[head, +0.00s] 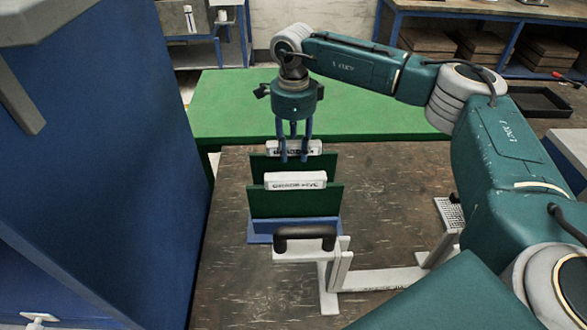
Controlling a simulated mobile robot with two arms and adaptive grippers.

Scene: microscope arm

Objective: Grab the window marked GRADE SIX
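Two dark green upright panels with white label bars stand one behind the other in a blue holder (262,231). The front bar (296,181) appears to read GRADE FIVE. The rear bar (315,147) starts with GRADE, but my fingers cover part of its lettering, so I cannot read the rest for sure. My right gripper (294,150) points down at the rear bar. Two blue fingers hang in front of it and another seems to go behind it. Whether they press on the bar is unclear. My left gripper is out of view.
A dark handle (304,238) on a pale metal frame (380,279) stands just in front of the holder. A tall blue cabinet (110,180) closes off the left. A green surface (370,105) lies behind. The brown tabletop (395,190) is clear right of the panels.

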